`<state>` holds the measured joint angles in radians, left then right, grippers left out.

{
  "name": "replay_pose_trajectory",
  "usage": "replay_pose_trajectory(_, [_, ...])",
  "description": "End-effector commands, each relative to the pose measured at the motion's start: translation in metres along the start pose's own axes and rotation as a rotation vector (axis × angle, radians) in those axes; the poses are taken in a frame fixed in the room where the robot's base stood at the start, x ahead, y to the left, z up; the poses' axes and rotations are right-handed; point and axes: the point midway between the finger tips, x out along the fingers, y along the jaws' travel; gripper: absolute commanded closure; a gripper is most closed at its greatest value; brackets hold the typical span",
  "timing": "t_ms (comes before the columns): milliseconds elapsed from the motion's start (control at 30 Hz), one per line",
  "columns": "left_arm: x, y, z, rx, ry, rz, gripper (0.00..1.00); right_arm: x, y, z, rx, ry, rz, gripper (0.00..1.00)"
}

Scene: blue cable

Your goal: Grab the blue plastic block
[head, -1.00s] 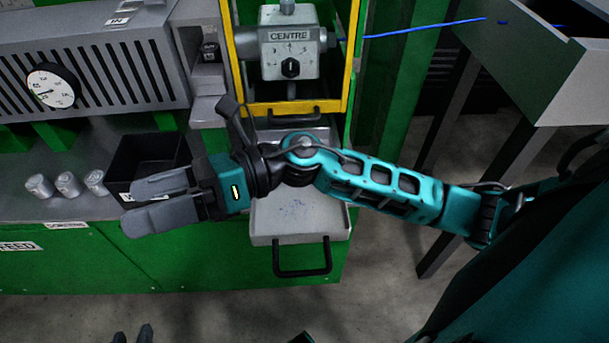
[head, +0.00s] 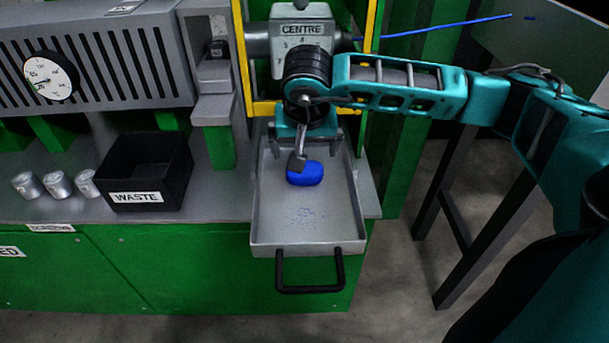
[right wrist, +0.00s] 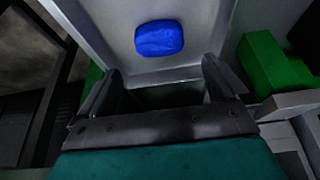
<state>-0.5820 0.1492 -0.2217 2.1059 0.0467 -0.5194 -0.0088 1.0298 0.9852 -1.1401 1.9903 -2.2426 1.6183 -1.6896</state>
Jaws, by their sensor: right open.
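The blue plastic block (head: 305,173) is a small rounded lump lying in the grey metal tray (head: 305,237), towards its back. My right gripper (head: 306,140) is over the back of the tray, just behind the block in the head view, and a dark wrist part overlaps the block's upper left edge. In the right wrist view, the block (right wrist: 159,38) lies beyond the spread fingers of my right gripper (right wrist: 163,85), near the middle between them, with nothing held. My left gripper is not in view.
A black WASTE bin (head: 148,180) and several small metal cylinders (head: 57,186) stand left of the tray. A yellow frame (head: 243,60) and the CENTRE dial box (head: 303,45) stand behind it. A tray handle (head: 310,285) juts out in front.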

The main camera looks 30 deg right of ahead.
Motion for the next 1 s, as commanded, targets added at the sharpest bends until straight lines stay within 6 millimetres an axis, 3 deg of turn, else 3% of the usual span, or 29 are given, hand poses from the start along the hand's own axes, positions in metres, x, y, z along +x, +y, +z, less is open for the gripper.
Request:
replay_pose_trajectory(100, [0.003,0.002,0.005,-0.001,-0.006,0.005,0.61,0.021,0.0,0.001,0.0,-0.002,0.001,0.0])
replay_pose_trajectory(333, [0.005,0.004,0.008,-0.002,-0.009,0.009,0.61,0.039,0.0,0.001,0.001,-0.004,0.0,0.0])
replay_pose_trajectory(600, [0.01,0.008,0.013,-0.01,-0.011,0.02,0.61,0.077,0.001,0.0,0.001,-0.004,-0.001,0.0])
replay_pose_trajectory(900, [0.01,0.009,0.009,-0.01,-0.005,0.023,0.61,0.082,0.0,-0.001,0.0,-0.002,-0.003,0.0])
replay_pose_trajectory(1000, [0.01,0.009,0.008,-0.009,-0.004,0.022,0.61,0.082,0.0,-0.001,0.0,-0.002,-0.003,0.08])
